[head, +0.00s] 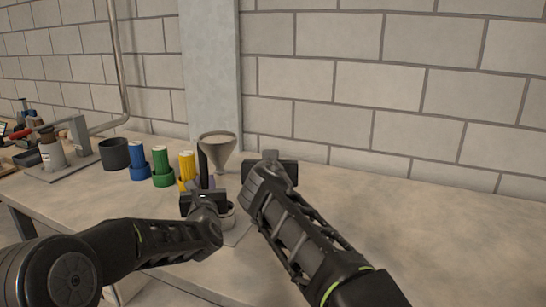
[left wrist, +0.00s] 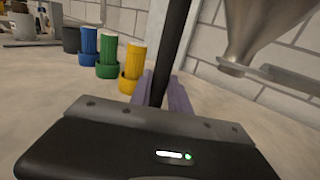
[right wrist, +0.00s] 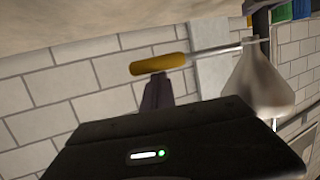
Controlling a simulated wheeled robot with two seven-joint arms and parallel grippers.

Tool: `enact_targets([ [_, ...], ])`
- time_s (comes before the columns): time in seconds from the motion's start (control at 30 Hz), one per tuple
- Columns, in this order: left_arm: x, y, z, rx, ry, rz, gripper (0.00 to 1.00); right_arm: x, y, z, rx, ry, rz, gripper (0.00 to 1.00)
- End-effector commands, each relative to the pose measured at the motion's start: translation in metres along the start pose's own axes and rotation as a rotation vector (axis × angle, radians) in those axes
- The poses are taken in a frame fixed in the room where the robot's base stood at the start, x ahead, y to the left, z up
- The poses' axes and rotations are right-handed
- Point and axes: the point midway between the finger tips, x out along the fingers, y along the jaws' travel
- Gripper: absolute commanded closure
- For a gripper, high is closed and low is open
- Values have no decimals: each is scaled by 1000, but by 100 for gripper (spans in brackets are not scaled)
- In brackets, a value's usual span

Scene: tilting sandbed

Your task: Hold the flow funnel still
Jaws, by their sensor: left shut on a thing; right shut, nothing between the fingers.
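The grey metal funnel (head: 217,150) stands over the bench beside a black post. Its spout shows in the left wrist view (left wrist: 240,62) and its cone in the right wrist view (right wrist: 262,82). My left gripper (left wrist: 168,95) is shut on the black post (left wrist: 174,45), left of the spout. A yellow handle (right wrist: 158,64) on a thin metal rod reaches toward the funnel's spout. My right gripper (right wrist: 155,95) is shut and empty, with its fingertips close to the handle; whether they touch it I cannot tell. The head view hides the handle.
Blue (head: 137,160), green (head: 162,166) and yellow (head: 187,165) cylinders stand in matching cups left of the funnel. A dark cup (head: 114,153) is beside them. The bench (head: 430,180) is clear at right.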

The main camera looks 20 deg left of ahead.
Motion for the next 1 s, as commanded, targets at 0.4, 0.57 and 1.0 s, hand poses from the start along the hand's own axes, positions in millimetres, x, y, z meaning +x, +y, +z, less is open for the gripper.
enact_targets([
  [0.4, 0, 0, 0, 0, 0, 0, 100, -1, 0, 2, 1, 0, 0, 100],
  [0.57, 0, 0, 0, 0, 0, -1, 100, -2, -1, 2, 3, -1, 12, 100],
  [1.0, 0, 0, 0, 0, 0, -1, 100, -8, -2, 5, 17, -4, 70, 100],
])
